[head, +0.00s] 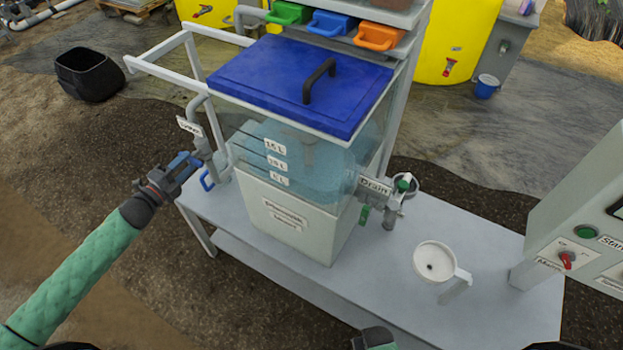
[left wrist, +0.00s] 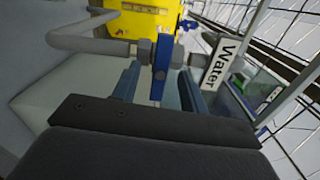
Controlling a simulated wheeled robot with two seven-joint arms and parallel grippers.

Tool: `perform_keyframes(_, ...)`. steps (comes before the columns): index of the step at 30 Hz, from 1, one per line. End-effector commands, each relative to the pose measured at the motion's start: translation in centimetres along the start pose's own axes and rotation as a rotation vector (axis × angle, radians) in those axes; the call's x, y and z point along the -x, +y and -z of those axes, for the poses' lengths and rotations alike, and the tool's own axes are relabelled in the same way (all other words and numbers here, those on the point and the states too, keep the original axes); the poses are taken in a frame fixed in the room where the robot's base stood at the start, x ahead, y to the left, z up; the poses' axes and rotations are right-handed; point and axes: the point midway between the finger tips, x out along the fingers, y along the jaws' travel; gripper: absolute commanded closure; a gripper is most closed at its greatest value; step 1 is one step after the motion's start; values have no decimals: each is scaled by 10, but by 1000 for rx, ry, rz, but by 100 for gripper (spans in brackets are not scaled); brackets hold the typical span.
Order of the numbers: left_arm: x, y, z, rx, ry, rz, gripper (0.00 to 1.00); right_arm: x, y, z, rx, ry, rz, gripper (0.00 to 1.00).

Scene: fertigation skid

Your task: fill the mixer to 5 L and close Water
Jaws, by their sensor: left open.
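The mixer (head: 285,215) is a clear tank on a white base under a blue lid (head: 290,85), with 15 L, 10 L and 5 L marks. Bluish liquid shows behind the marks; its exact level at the front wall is hard to read. The Water valve's blue lever (head: 207,181) is on the pipe left of the tank; its label (left wrist: 222,62) reads clearly in the left wrist view. My left gripper (head: 192,166) is open at this valve. In the left wrist view the lever (left wrist: 161,70) stands between the fingers, with no clear grip on it.
The Drain valve (head: 395,205) with green handles is on the tank's right. A white funnel-like cup (head: 434,262) stands on the bench (head: 480,295). A control box (head: 585,230) is at the right. Coloured bins (head: 330,24) sit above the lid.

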Motion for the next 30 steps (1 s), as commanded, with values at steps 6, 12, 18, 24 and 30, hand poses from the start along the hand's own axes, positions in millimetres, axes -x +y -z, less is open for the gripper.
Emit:
perform_keyframes(6,19,1,0,1,0,-2,56,3,0,0,0,0,0,67)
perform_keyframes(12,34,0,0,2,0,-1,56,5,0,1,0,0,0,67)
perform_keyframes(18,43,0,0,1,0,0,56,6,0,1,0,0,0,67)
perform_keyframes(24,43,0,0,1,0,0,56,6,0,1,0,0,0,67)
perform_keyframes(30,43,0,0,1,0,0,56,6,0,1,0,0,0,67)
